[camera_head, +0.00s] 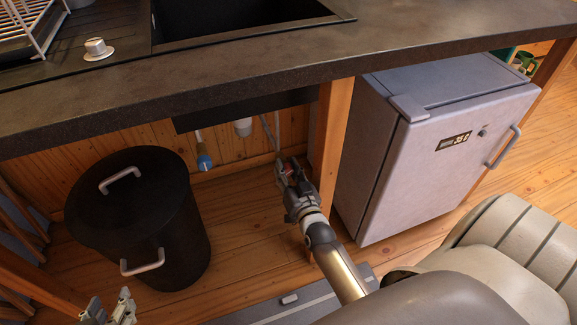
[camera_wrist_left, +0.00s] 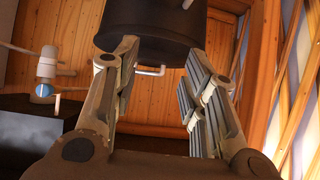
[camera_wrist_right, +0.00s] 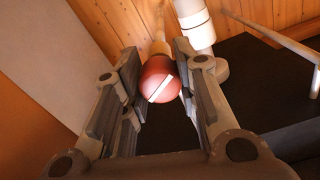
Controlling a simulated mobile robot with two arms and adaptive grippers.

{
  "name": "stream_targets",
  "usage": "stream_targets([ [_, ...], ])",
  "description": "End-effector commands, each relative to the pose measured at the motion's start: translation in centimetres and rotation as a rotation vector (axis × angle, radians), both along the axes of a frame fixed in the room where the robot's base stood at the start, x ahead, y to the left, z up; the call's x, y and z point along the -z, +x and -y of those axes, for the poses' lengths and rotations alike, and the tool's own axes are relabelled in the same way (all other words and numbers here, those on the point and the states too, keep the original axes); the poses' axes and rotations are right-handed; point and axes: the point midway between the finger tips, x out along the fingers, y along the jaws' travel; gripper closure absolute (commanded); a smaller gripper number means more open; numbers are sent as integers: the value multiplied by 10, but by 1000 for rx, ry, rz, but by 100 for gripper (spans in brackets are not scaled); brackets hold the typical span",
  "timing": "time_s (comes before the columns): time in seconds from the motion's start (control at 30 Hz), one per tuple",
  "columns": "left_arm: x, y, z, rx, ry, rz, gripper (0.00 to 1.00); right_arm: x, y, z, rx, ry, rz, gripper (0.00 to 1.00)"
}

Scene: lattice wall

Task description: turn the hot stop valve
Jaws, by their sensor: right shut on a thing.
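The hot stop valve is a round red knob (camera_wrist_right: 160,79) with a white stripe, in the right wrist view. It sits between the fingers of my right gripper (camera_wrist_right: 158,84), which is shut on it. In the head view my right gripper (camera_head: 287,168) reaches under the counter beside the wooden post, and only a bit of red shows at its fingertips. A blue knob (camera_head: 204,160) hangs under the sink to the left; it also shows in the left wrist view (camera_wrist_left: 43,91). My left gripper (camera_head: 110,310) is open and empty at the bottom left, its fingers wide apart (camera_wrist_left: 165,65).
A black lidded bin (camera_head: 150,205) stands left of my right arm. A wooden post (camera_head: 332,140) and a grey fridge (camera_head: 440,150) stand to the right. The dark countertop (camera_head: 230,68) overhangs the valves. A white drain pipe (camera_wrist_right: 195,25) is close to the red knob.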

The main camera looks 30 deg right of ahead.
Motion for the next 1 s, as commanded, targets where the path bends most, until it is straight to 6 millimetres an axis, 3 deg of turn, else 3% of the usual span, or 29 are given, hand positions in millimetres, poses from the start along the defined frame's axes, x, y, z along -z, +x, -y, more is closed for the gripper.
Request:
stream_targets([
  [0.03, 5, -9, -3, -4, 12, -55, 60, -8, 2, 2, 2, 24, 19, 96],
  [0.3, 36, -59, -21, -25, 73, -337, 60, -9, 2, 2, 1, 195, 62, 96],
  [0.63, 53, -116, -38, -46, 127, -600, 60, -8, 3, 2, -1, 408, 114, 96],
  [1.0, 49, -118, -39, -47, 129, -610, 60, -8, 3, 1, -1, 533, 146, 96],
])
